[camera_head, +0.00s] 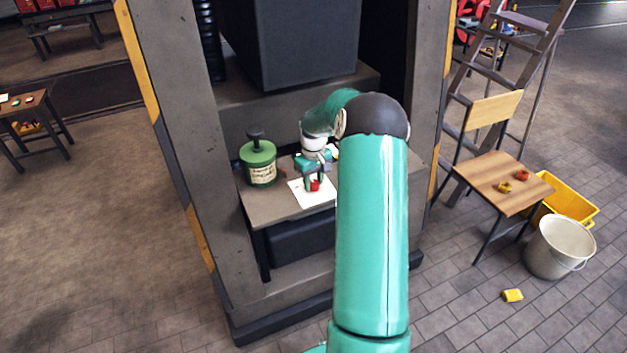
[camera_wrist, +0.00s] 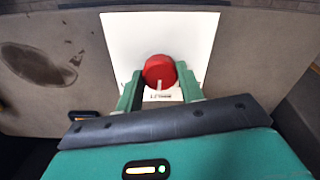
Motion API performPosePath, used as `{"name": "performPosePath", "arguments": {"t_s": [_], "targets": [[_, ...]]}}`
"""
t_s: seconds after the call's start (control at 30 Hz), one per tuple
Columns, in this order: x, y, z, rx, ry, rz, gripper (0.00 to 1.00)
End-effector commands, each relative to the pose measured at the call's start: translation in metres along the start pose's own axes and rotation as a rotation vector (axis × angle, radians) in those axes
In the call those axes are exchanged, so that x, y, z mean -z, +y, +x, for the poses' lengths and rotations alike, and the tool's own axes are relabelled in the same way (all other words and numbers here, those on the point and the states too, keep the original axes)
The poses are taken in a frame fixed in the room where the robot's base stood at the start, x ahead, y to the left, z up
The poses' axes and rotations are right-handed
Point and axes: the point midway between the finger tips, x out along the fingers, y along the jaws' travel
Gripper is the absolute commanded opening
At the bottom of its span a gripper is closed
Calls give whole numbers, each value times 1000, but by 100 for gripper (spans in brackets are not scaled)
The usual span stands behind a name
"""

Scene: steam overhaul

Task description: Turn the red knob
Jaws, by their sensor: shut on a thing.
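The red knob (camera_wrist: 159,70) is round with a pale pointer mark on its near side. It sits on a white plate (camera_wrist: 125,38) with some printed text near the knob. My gripper (camera_wrist: 160,88) is shut on the knob, with one green finger on each side of it. In the head view the knob (camera_head: 314,185) shows small and red on the white plate (camera_head: 301,194), with my gripper (camera_head: 313,181) over it. The fingers partly cover the plate around the knob.
A green canister (camera_head: 258,163) with a dark top stands left of the plate on the grey bench (camera_head: 265,210). Dark frame posts rise on both sides. A wooden chair (camera_head: 495,180), a bucket (camera_head: 559,248) and a ladder (camera_head: 510,60) stand to the right.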

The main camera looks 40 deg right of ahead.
Motion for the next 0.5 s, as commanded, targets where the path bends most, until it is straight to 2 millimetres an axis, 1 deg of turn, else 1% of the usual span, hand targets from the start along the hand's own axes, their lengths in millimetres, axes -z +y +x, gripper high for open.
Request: {"name": "performPosePath", "arguments": {"t_s": [0.27, 0.5], "targets": [[0, 0, 0, -2, -2, 212, 15], [0, -1, -1, -2, -1, 441, 15]]}}
